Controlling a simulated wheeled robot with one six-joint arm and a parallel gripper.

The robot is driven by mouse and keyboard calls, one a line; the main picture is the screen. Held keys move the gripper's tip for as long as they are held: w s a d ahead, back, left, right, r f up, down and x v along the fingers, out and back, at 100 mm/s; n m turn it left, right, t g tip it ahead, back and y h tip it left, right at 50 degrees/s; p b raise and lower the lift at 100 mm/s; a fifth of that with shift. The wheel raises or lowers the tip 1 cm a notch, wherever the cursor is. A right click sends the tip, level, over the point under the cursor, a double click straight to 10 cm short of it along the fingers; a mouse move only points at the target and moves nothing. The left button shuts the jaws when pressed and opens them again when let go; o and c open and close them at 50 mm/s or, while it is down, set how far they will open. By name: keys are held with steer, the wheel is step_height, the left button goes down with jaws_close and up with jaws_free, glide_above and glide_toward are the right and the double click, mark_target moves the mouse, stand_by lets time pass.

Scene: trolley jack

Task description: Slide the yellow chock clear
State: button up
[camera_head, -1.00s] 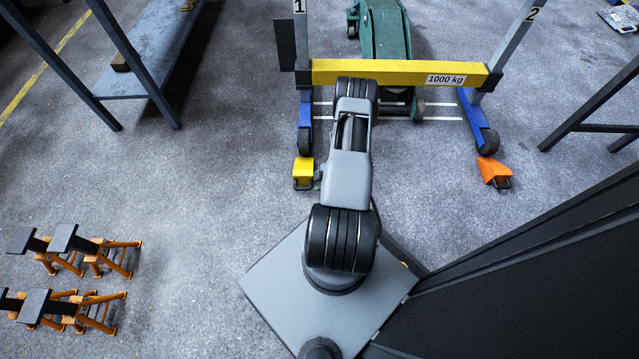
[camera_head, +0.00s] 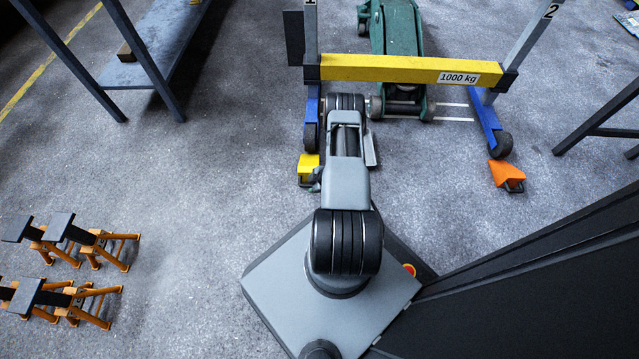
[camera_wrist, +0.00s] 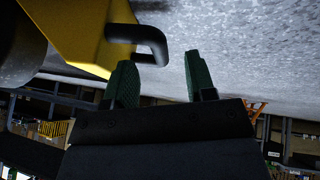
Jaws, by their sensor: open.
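The yellow chock (camera_head: 307,164) sits on the floor in front of the dark wheel at the foot of the gantry's left blue leg (camera_head: 312,112). My arm partly covers its right side in the head view. In the wrist view the yellow chock (camera_wrist: 78,30) fills the upper left, with its black bent handle (camera_wrist: 146,38) sticking out to the right. My gripper (camera_wrist: 160,76) is open, its two green fingers apart. The handle's bent end shows just beyond the fingertips, near the left finger; I cannot tell whether it touches. In the head view the gripper is mostly hidden by my arm.
An orange chock (camera_head: 507,175) stands by the right wheel. A yellow beam (camera_head: 390,69) marked 1000 kg spans the gantry, with a green trolley jack (camera_head: 397,30) behind. Orange stands (camera_head: 95,248) are at left, a bench (camera_head: 155,45) at upper left. Floor left of the yellow chock is clear.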

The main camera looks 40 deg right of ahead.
mark_target(310, 186)
steer(key=shift+b+x, duration=0.85)
steer(key=shift+x, duration=1.45)
jaws_close()
